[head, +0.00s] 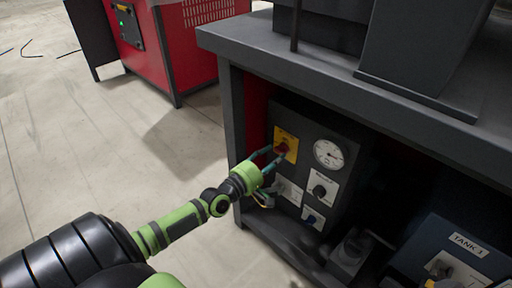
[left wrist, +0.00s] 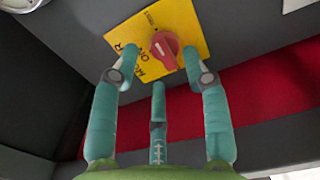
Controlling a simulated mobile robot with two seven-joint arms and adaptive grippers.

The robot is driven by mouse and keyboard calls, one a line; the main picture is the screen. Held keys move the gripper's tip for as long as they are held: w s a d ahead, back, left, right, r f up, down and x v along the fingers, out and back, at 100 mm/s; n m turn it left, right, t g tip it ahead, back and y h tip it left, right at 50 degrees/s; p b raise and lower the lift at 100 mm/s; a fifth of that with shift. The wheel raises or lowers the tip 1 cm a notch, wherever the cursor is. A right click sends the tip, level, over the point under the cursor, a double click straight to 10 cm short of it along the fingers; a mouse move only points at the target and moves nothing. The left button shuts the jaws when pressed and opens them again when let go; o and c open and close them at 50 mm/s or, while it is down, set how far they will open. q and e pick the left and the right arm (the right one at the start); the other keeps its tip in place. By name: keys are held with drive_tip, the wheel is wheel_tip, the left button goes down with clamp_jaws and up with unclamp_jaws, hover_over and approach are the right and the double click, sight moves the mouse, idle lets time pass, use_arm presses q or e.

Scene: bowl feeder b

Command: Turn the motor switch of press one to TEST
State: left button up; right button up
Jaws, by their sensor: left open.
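The motor switch (head: 282,148) is a red knob on a yellow plate (head: 290,136), at the upper left of a dark panel under the grey bench. In the left wrist view the red knob (left wrist: 164,46) shows close up on its tilted yellow plate (left wrist: 187,20). Black lettering on the plate includes "ON"; other letters are partly covered. My left gripper (head: 277,156) is open at the plate. In the left wrist view its teal fingers (left wrist: 160,62) spread around the knob, two at its sides and one below. Whether they touch it cannot be told. My right gripper is out of view.
A round gauge (head: 330,153), a white-plated black knob (head: 321,190) and a blue-knobbed switch (head: 312,217) share the panel. The bench top (head: 330,75) overhangs it. A TANK-3 box (head: 467,245) stands lower right. Open floor (head: 130,130) lies left, before a red cabinet (head: 180,50).

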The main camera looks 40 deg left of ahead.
use_arm(q)
drive_tip(key=s, duration=0.9)
drive_tip(key=shift+s+a, duration=0.25)
drive_tip(key=shift+a, duration=0.1)
drive_tip(key=shift+d+r, duration=0.1)
